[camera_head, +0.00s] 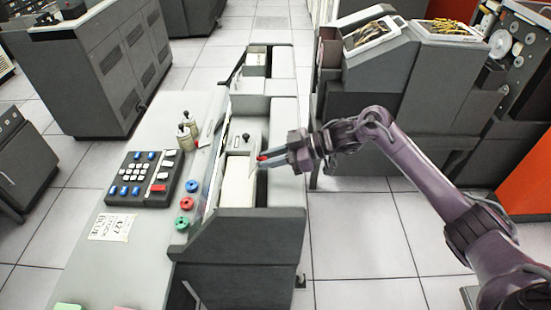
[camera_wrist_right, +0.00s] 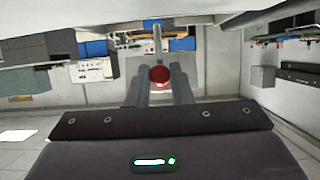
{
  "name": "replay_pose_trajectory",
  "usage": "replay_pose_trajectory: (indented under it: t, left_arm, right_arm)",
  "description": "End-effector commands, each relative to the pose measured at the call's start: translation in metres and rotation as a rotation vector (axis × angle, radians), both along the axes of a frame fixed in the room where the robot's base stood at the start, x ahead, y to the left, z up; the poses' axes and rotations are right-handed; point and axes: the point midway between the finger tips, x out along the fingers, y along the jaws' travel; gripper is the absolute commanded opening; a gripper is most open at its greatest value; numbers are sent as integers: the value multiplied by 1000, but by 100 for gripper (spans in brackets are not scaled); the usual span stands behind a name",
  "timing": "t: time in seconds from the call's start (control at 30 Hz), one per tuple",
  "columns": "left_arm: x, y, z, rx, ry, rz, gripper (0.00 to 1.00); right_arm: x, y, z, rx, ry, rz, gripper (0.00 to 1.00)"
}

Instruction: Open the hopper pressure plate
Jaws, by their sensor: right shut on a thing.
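My right gripper (camera_head: 264,160) reaches in from the right over the card machine and is shut on a small red knob (camera_head: 262,156). The red knob shows round between the two fingers in the right wrist view (camera_wrist_right: 160,74). A pale card stack or plate (camera_head: 238,183) lies in the hopper channel just left of and below the fingertips. A grey block with a black knob (camera_head: 245,137) is behind it in the same channel. What the red knob is fixed to is partly hidden, so I cannot tell the plate's exact position. My left gripper is out of view.
A keypad (camera_head: 145,178) with blue, white and red keys sits on the desk left of the hopper. Another grey machine (camera_head: 372,75) stands behind my right arm.

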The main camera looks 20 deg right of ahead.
Motion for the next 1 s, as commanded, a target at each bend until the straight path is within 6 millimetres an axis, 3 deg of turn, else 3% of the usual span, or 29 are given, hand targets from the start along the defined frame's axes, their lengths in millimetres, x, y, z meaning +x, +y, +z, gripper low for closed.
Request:
replay_pose_trajectory:
  t: [0.03, 0.3, 0.93, 0.97, 1.0]
  left_arm:
    - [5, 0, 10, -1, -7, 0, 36]
    - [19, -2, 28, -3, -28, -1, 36]
    - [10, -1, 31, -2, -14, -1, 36]
    - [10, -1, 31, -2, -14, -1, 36]
    - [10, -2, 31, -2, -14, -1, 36]
  right_arm:
    - [1, 3, 8, -31, 6, 1, 0]
    - [4, 11, 9, -162, 44, -1, 0]
    - [5, 14, 7, -214, 60, -2, 0]
    - [5, 14, 7, -214, 60, -2, 22]
    - [4, 14, 7, -214, 60, -2, 27]
